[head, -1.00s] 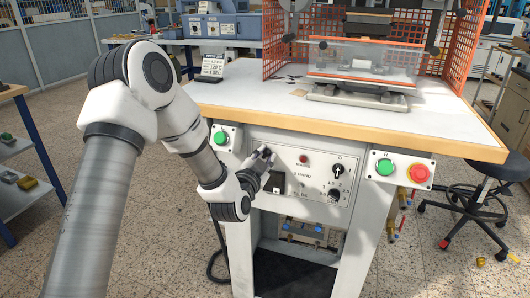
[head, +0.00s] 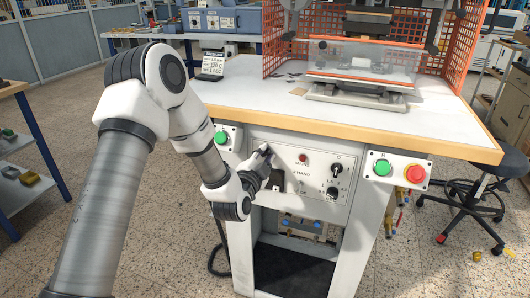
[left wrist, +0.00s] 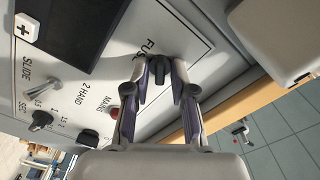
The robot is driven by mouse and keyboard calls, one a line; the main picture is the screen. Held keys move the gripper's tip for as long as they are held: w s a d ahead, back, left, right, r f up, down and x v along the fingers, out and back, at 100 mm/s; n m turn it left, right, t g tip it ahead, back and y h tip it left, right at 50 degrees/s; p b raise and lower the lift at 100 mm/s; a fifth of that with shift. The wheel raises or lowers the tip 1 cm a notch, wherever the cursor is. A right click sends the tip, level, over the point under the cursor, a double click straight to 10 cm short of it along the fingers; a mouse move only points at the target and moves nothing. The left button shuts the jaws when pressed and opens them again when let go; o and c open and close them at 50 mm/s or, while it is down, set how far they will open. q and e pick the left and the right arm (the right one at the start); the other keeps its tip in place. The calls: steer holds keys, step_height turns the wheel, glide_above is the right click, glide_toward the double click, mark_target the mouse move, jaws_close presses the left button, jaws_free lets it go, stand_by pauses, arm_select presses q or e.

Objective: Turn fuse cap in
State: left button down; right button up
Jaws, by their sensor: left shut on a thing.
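The fuse cap (left wrist: 157,73) is a small dark cap under the FUSE label on the pale control panel (left wrist: 195,28) in the left wrist view. My left gripper (left wrist: 160,68) is shut on it, with one finger on each side. The cap sits at the panel; how deep it is seated cannot be seen. In the head view my left gripper (head: 266,155) reaches the left part of the panel front, and hides the cap there. My right gripper is not in view.
Beside the cap are a red MAINS lamp (head: 302,158), black knobs (head: 337,168) and a black display (left wrist: 75,35). Green buttons (head: 221,138) and a red one (head: 413,173) flank the panel. The wooden table edge (head: 330,134) overhangs above.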

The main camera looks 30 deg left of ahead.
arm_select(q)
steer(key=shift+r+m+p, duration=0.1)
steer(key=shift+m+p, duration=1.25)
steer(key=shift+m, duration=0.25)
